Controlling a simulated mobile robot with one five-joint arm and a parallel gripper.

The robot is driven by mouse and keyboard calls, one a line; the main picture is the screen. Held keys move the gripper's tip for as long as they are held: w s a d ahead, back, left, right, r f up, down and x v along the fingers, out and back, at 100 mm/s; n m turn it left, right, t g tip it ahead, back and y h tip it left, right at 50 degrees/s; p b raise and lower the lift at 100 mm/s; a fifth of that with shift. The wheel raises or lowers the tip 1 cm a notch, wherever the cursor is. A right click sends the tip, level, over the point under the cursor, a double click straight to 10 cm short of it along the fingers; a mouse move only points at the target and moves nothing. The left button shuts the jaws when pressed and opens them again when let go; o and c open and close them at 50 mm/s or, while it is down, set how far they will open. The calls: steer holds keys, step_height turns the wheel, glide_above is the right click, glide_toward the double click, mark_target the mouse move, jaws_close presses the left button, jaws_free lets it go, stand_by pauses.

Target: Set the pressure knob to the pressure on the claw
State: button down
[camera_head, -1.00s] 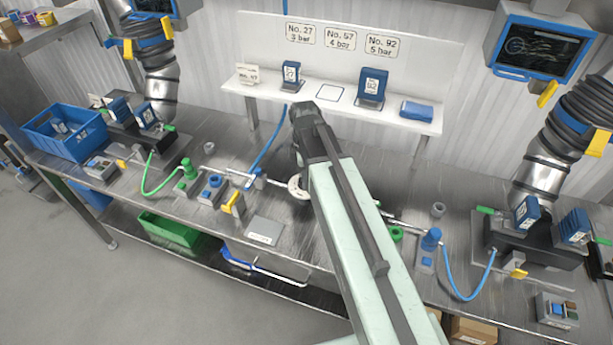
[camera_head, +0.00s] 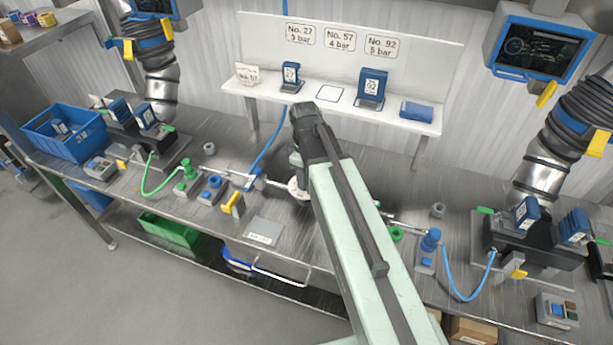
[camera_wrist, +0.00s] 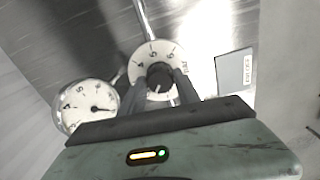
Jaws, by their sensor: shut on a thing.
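The black pressure knob (camera_wrist: 160,72) sits in the middle of a round white dial (camera_wrist: 144,52) with numbers around its edge. My gripper (camera_wrist: 159,84) has one finger on each side of the knob and is shut on it. The knob's exact setting is too small to read. A round white gauge (camera_wrist: 78,116) with a dark needle is left of the dial. In the head view my arm hides the knob, and only part of the white dial (camera_head: 296,187) shows. Blue claws numbered 27 (camera_head: 291,77) and 92 (camera_head: 371,88) stand on the white shelf (camera_head: 400,120).
Wall signs read No. 27 3 bar (camera_head: 300,34), No. 57 4 bar (camera_head: 340,40) and No. 92 5 bar (camera_head: 381,46). The outlined place (camera_head: 330,93) below No. 57 is empty. A yellow-handled valve (camera_head: 232,204) and a grey plate (camera_head: 263,231) are left of my arm.

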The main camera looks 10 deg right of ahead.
steer(key=m, duration=0.4)
steer(key=shift+a+m, duration=0.1)
steer(key=shift+m, duration=0.2)
steer(key=m, duration=1.4)
steer(key=shift+s+m, duration=0.1)
steer(key=shift+m, duration=0.3)
steer(key=c, duration=0.9)
jaws_free()
steer(key=shift+r, duration=0.1)
